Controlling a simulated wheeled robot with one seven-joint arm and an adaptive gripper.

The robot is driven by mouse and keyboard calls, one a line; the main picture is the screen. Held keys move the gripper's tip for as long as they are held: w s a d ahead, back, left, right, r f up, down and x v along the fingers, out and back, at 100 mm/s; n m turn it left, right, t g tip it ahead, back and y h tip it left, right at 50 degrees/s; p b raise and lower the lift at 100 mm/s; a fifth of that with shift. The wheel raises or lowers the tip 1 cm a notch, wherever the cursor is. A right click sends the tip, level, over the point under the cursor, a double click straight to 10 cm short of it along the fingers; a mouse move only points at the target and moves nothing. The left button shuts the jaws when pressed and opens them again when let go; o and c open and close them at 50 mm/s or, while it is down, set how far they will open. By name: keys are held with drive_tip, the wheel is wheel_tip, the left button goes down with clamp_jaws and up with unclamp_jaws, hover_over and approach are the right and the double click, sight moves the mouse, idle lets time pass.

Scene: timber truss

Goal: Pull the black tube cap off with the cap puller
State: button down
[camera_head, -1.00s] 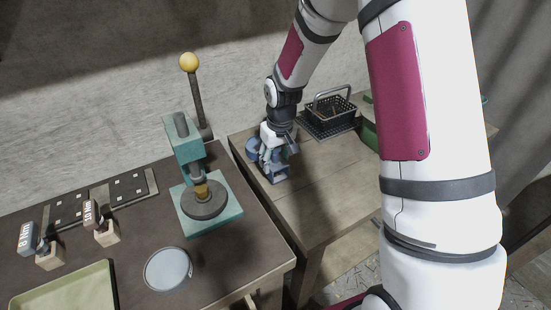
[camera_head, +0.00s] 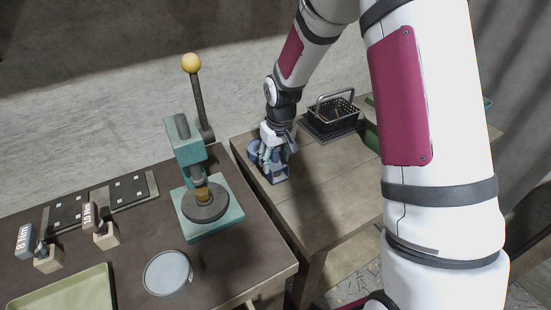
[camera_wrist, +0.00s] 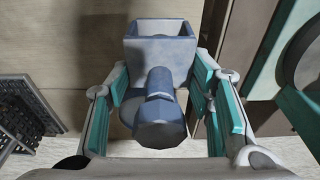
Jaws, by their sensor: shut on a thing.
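My gripper (camera_wrist: 160,90) has its teal-padded fingers on either side of a blue-grey tool with a faceted knob (camera_wrist: 159,122), which looks like the cap puller. It is closed on this tool; the contact is partly hidden. Just beyond the knob is an open square blue-grey box (camera_wrist: 160,49); I cannot tell if the tool is joined to it. In the head view my gripper (camera_head: 270,156) points down at the left end of the wooden table, over the blue box (camera_head: 277,174). I cannot make out a black tube cap in either view.
A round blue container (camera_head: 253,150) stands close beside my gripper. A black wire basket (camera_head: 331,112) stands farther back on the wooden table (camera_head: 325,190). A teal press (camera_head: 208,214) stands on the dark bench left of it. The wooden table's front is clear.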

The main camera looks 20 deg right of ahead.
drive_tip(key=shift+w+r+p, duration=0.15)
drive_tip(key=shift+r+p, duration=0.15)
drive_tip(key=shift+r, duration=0.6)
idle(1.3)
drive_tip(key=shift+s+r, duration=0.2)
drive_tip(key=shift+r, duration=0.2)
idle(0.7)
drive_tip(key=shift+r+p, duration=0.8)
drive_tip(key=shift+r, duration=1.1)
idle(1.1)
idle(0.4)
